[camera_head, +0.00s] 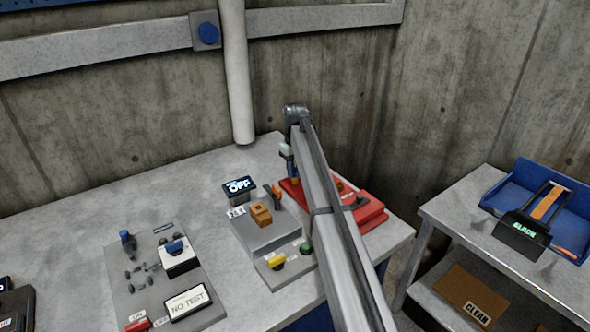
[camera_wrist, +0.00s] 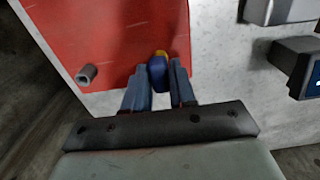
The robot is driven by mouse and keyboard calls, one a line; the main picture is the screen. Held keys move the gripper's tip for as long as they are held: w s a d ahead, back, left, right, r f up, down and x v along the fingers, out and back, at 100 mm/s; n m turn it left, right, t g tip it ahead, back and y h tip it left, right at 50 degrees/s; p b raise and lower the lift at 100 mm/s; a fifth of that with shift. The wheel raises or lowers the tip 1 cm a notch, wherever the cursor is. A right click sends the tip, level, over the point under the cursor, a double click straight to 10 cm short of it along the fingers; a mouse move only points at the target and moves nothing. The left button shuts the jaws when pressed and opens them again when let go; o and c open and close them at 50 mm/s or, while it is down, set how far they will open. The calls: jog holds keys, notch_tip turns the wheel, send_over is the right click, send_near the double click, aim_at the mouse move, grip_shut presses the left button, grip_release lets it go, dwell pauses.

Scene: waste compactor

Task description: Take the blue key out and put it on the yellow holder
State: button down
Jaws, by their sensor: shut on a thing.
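My gripper (camera_wrist: 159,76) is shut on the blue key (camera_wrist: 157,75), which sits between its two fingers in the wrist view. A small yellow piece (camera_wrist: 160,54), likely the yellow holder, shows right at the far end of the key. I cannot tell whether the key is seated on it or only lined up with it. Both are over the red plate (camera_wrist: 115,35). In the head view my gripper (camera_head: 291,168) is at the left end of the red base (camera_head: 370,215), and my arm hides much of that base.
A grey box with an orange block (camera_head: 261,213) and an OFF display (camera_head: 239,187) stands just left of the red base. A panel with switches (camera_head: 150,280) lies further left. A grey peg (camera_wrist: 87,74) stands on the red plate. A side table with a blue bin (camera_head: 520,185) is at right.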

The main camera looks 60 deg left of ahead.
jog(key=c, duration=0.8)
grip_release()
jog(key=shift+c, duration=0.2)
jog(key=shift+c, duration=0.4)
jog(key=shift+r, duration=0.15)
jog(key=shift+r, duration=3.35)
